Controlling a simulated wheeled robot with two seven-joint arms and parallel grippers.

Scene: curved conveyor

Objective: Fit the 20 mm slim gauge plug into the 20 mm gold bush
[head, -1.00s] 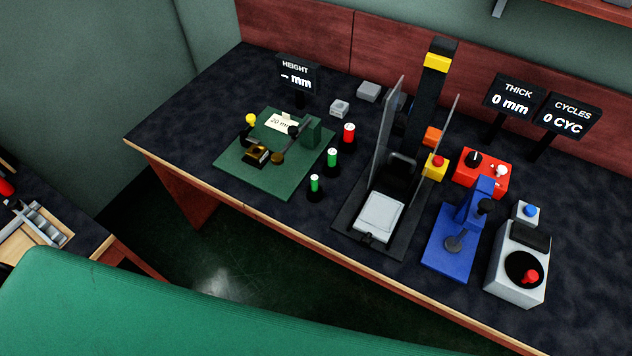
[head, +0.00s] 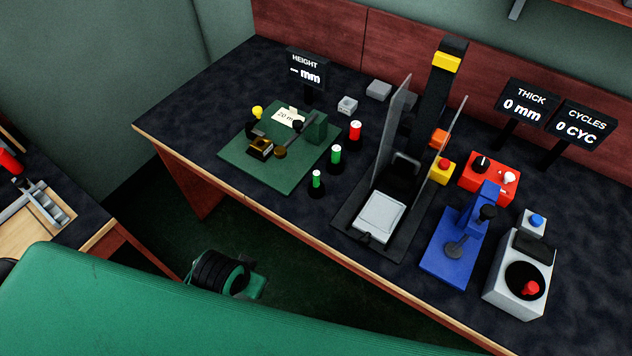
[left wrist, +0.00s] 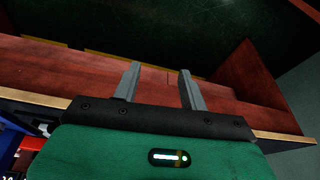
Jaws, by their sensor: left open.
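A gold block-like part (head: 261,148) that looks like the bush sits on the dark green plate (head: 245,172) at the left of the bench, beside a smaller round gold piece (head: 280,152). A card reading "20 m…" (head: 288,117) stands behind it. I cannot tell which is the slim 20 mm plug. My left gripper (left wrist: 158,83) is open and empty in the left wrist view, facing red-brown panelling.
A press-like stand with clear guards (head: 383,215), a blue fixture (head: 450,250), a red control box (head: 488,178) and a grey box with a red knob (head: 515,285) fill the bench's right part. Dark floor lies before it. A side table (head: 60,235) is at left.

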